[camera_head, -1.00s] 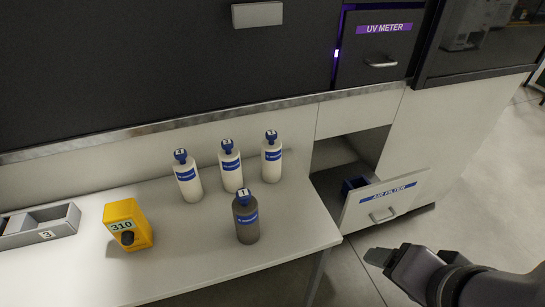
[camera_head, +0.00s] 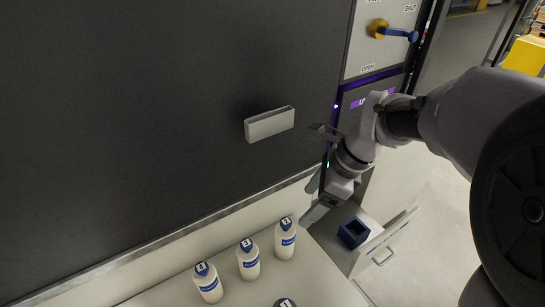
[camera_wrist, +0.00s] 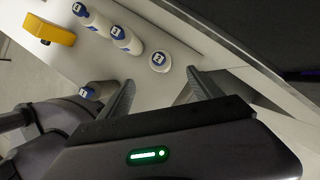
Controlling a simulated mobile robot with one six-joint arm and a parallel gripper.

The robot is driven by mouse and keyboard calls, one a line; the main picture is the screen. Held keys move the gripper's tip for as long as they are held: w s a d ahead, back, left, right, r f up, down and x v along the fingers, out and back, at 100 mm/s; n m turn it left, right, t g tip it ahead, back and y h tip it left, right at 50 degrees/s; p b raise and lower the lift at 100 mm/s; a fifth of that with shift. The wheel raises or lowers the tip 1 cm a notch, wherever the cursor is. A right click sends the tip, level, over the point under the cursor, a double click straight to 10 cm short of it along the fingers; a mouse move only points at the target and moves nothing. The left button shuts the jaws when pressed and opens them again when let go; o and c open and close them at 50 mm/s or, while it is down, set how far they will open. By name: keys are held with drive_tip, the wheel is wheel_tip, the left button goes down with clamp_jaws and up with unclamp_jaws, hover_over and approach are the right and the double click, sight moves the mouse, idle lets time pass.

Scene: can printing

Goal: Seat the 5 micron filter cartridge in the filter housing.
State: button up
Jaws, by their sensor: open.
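Three white cartridges with blue caps stand upright on the bench: left (camera_head: 210,287), middle (camera_head: 249,263) and right (camera_head: 285,243). The cap of a grey cartridge (camera_head: 284,302) shows at the bottom edge, and it also shows in the wrist view (camera_wrist: 104,89). Their micron labels are too small to read. The AIR FILTER drawer (camera_head: 388,246) is pulled out, with a blue square holder (camera_head: 353,233) inside; the holder looks empty. My gripper (camera_head: 314,198) is open and empty, above the bench's right end, apart from the cartridges. In the wrist view, the right white cartridge (camera_wrist: 160,61) shows beyond the fingers (camera_wrist: 162,92).
A dark cabinet front with a grey handle (camera_head: 269,124) rises behind the bench. A blue lever (camera_head: 397,33) sits on a panel marked OPEN and SHUT, upper right. A yellow device (camera_wrist: 50,30) stands on the bench farther off. The bench front is out of the head view.

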sight(286, 229)
drive_tip(key=b+x, duration=0.1)
drive_tip(key=x, duration=0.2)
drive_tip(key=b+x, duration=0.1)
drive_tip(key=x, duration=0.2)
drive_tip(key=b+x, duration=0.1)
drive_tip(key=x, duration=0.2)
drive_tip(key=shift+s+d+f+b, duration=0.2)
drive_tip(key=shift+d+f+b, duration=0.05)
drive_tip(key=shift+f+b, duration=0.1)
drive_tip(key=b+x, duration=0.3)
drive_tip(key=x, duration=0.2)
drive_tip(key=shift+w+a+f, duration=0.1)
drive_tip(key=shift+w+a, duration=0.1)
drive_tip(key=shift+a, duration=0.05)
drive_tip(key=shift+r, duration=0.2)
clamp_jaws()
